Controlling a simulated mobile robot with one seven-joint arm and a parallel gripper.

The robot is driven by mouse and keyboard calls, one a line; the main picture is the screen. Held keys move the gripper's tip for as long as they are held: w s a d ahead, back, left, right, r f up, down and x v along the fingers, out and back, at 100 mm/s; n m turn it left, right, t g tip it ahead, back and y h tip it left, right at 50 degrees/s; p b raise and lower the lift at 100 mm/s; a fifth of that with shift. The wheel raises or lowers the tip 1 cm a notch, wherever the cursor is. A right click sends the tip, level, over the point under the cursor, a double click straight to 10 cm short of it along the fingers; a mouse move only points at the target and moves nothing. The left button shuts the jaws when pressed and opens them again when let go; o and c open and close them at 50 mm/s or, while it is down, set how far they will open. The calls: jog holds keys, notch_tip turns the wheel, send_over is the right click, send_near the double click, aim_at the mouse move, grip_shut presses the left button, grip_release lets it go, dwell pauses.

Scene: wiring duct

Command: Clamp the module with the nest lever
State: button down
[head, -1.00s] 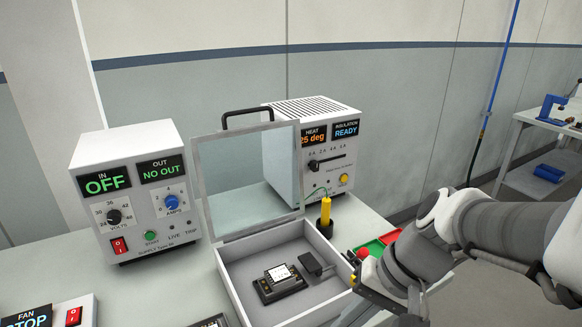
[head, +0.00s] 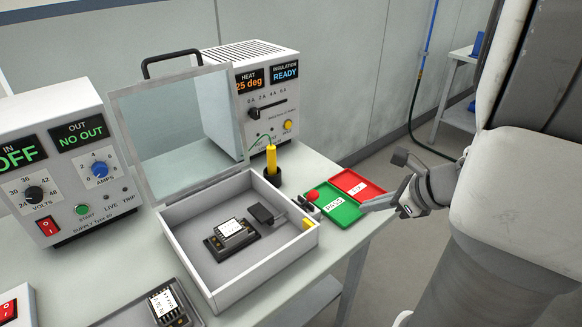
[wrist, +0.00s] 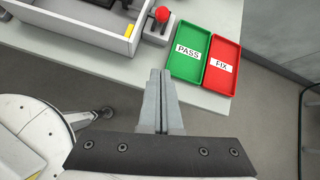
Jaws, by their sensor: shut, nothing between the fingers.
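The module (head: 231,238), a dark block with a white label, sits inside the open grey test box (head: 192,277). A dark clamp pad (head: 261,213) on a thin arm stands just right of the module and does not appear to lie over it. The lever's red knob (head: 313,195) is outside the box's right wall; it also shows in the wrist view (wrist: 162,14). My gripper (head: 366,207) is shut and empty, right of the knob and apart from it. In the wrist view its closed fingers (wrist: 160,75) point toward the bench edge.
The green PASS tray (head: 345,213) and red FIX tray (head: 360,184) lie close to my gripper. The box's clear lid (head: 175,128) stands open. A yellow probe (head: 271,160) stands behind the box. Another module (head: 168,303) lies in a front tray. Floor is free on the right.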

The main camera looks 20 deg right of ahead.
aim_at(308, 201)
jog(key=shift+f, duration=0.1)
jog(key=b+x, duration=0.3)
jog(key=x, duration=0.7)
jog(key=shift+w+a+f, duration=0.1)
jog(key=shift+f, duration=0.15)
jog(key=shift+w+a+r, duration=0.7)
jog(key=shift+w+r, duration=0.15)
jog(key=shift+r, duration=0.2)
jog(key=shift+w+a+r, duration=0.3)
jog(key=shift+w, duration=0.15)
jog(key=shift+p, duration=0.45)
jog(key=shift+w+r+g+p, duration=0.2)
jog(key=shift+g+p, duration=0.1)
jog(key=shift+p, duration=0.65)
